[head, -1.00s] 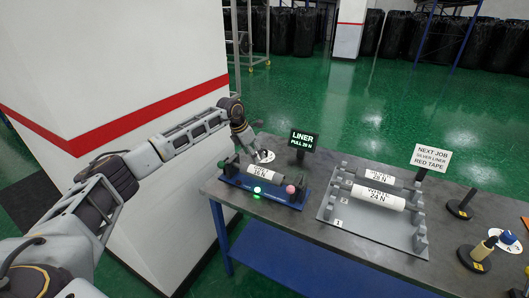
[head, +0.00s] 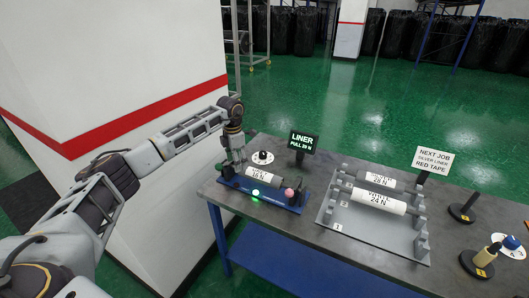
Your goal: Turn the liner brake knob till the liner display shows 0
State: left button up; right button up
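The liner display (head: 303,142) is a small black sign on a stand at the back of the bench. It reads LINER PULL with a value that looks like 20 N, though the last digit is too small to be sure of. The likely liner brake knob (head: 262,156) is a dark knob on a white round dial, left of the display. My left gripper (head: 234,165) points down at the left end of the blue roll stand, left of the dial and apart from it. Its fingers are too small and dark to tell open from shut. My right gripper is not in view.
A grey rack (head: 372,237) holds two labelled rolls. A NEXT JOB sign (head: 433,159) and black spindles stand right. A white pillar (head: 110,70) rises left.

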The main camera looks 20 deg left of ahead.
aim_at(263, 154)
jog(key=i, duration=0.9)
